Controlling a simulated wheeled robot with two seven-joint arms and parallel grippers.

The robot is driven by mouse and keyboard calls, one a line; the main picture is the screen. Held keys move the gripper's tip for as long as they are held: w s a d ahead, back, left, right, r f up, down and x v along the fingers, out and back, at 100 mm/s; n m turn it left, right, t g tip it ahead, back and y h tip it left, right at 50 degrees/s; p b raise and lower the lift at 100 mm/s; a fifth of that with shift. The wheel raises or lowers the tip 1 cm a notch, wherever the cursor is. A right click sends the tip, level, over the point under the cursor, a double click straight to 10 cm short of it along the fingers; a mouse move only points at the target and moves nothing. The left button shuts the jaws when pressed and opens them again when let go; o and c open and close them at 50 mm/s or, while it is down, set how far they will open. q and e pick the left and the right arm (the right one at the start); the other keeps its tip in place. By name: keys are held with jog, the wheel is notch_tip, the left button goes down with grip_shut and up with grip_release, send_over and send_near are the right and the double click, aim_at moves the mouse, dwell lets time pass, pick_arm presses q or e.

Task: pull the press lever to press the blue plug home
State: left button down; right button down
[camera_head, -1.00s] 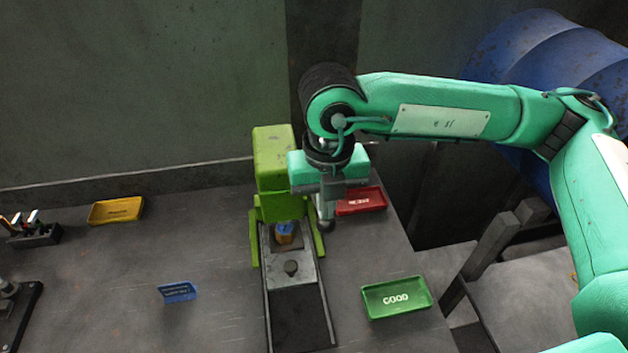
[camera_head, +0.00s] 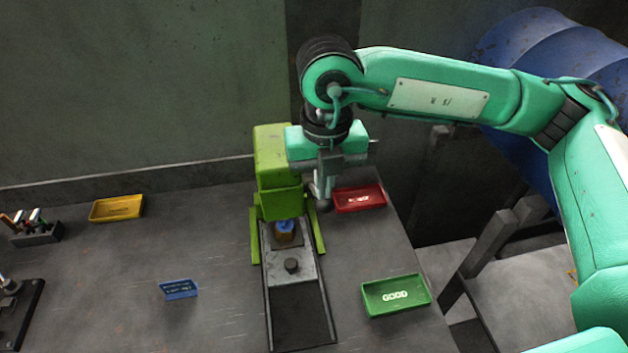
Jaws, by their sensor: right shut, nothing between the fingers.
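The green press (camera_head: 277,165) stands at the back middle of the bench. The blue plug (camera_head: 285,226) sits on a brownish part (camera_head: 284,239) below the press head, on the press's grey slide. I cannot tell from here how deep the plug sits. My right gripper (camera_head: 322,196) points down at the right side of the press, shut, with nothing seen between its fingers. A short dark rod end (camera_head: 375,141) shows just right of the gripper body; I cannot tell whether it is the press lever. The lever is otherwise hidden or unclear. My left gripper is not in view.
A red tray (camera_head: 359,200) lies right of the press, close to my right gripper. A green GOOD tray (camera_head: 396,296) is at front right. A yellow tray (camera_head: 117,209) and a small blue sign (camera_head: 179,289) are on the left. The left bench middle is clear.

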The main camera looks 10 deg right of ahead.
jog(key=shift+w+r, duration=0.5)
jog(key=shift+r, duration=0.15)
jog(key=shift+b, duration=0.4)
jog(key=shift+f+b, duration=0.15)
jog(key=shift+b, duration=0.4)
notch_tip(320, 180, up, 6)
jog(key=p, duration=0.1)
jog(key=shift+r+p, duration=0.2)
jog(key=shift+p, duration=0.2)
